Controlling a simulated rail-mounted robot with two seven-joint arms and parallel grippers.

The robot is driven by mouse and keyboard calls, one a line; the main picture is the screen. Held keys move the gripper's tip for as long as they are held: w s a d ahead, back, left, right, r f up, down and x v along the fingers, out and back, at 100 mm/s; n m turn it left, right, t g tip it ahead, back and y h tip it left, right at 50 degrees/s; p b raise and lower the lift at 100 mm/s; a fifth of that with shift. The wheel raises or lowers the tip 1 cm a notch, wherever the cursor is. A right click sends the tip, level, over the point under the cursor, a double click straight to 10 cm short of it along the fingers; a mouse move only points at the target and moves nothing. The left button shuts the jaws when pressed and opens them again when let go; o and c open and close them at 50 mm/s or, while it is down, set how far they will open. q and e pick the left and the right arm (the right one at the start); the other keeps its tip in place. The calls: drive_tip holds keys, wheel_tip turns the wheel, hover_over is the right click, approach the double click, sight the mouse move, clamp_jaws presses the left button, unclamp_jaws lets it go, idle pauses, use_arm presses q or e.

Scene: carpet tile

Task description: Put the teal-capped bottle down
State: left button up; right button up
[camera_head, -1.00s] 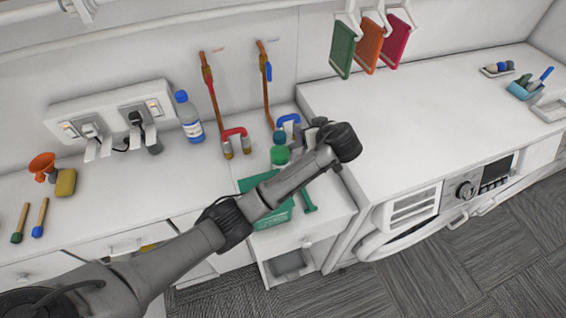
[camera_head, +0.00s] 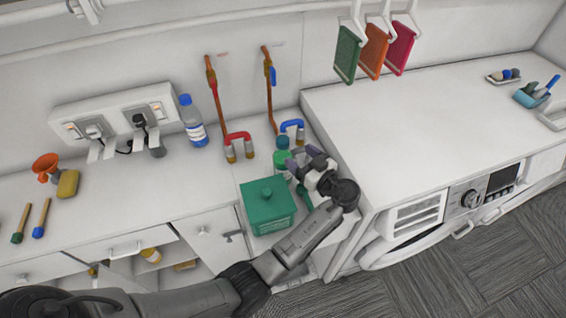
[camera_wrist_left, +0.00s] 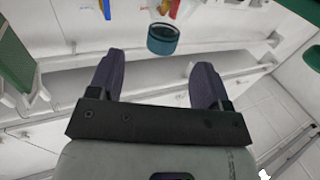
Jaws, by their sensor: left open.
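The teal-capped bottle (camera_head: 281,161) is green and stands upright on the counter, in front of the blue-handled tap pipe. My left gripper (camera_head: 302,160) is just to its right, with its dark fingers apart and its body hiding part of the bottle's right side. In the left wrist view the teal cap (camera_wrist_left: 162,40) shows ahead of the open fingers (camera_wrist_left: 156,70), between their lines. Nothing is held between the fingers there. My right gripper is not in view.
A green box (camera_head: 267,212) stands in front of the bottle. A blue-capped water bottle (camera_head: 193,124), a yellow sponge (camera_head: 67,184) and an orange funnel (camera_head: 46,163) are farther left. The white washing machine top (camera_head: 430,120) on the right is mostly clear.

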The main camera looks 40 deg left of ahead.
sight(288, 146)
use_arm(q)
drive_tip(key=a, duration=0.2)
drive_tip(key=a+p, duration=0.1)
drive_tip(key=a, duration=0.1)
drive_tip(key=shift+w+a, duration=0.1)
drive_tip(key=shift+w, duration=0.3)
drive_tip(key=shift+a+r+p, duration=0.25)
drive_tip(key=shift+a+p, duration=0.35)
drive_tip(key=shift+a, duration=0.05)
drive_tip(key=a+p, duration=0.1)
drive_tip(key=a, duration=0.2)
drive_tip(key=shift+w+a+r+p, duration=0.1)
drive_tip(key=shift+w+r+p, duration=0.05)
drive_tip(key=shift+p, duration=0.25)
drive_tip(key=shift+w+a, duration=0.1)
drive_tip(key=shift+a, duration=0.3)
drive_tip(key=shift+c, duration=0.3)
drive_tip(key=c, duration=1.1)
clamp_jaws()
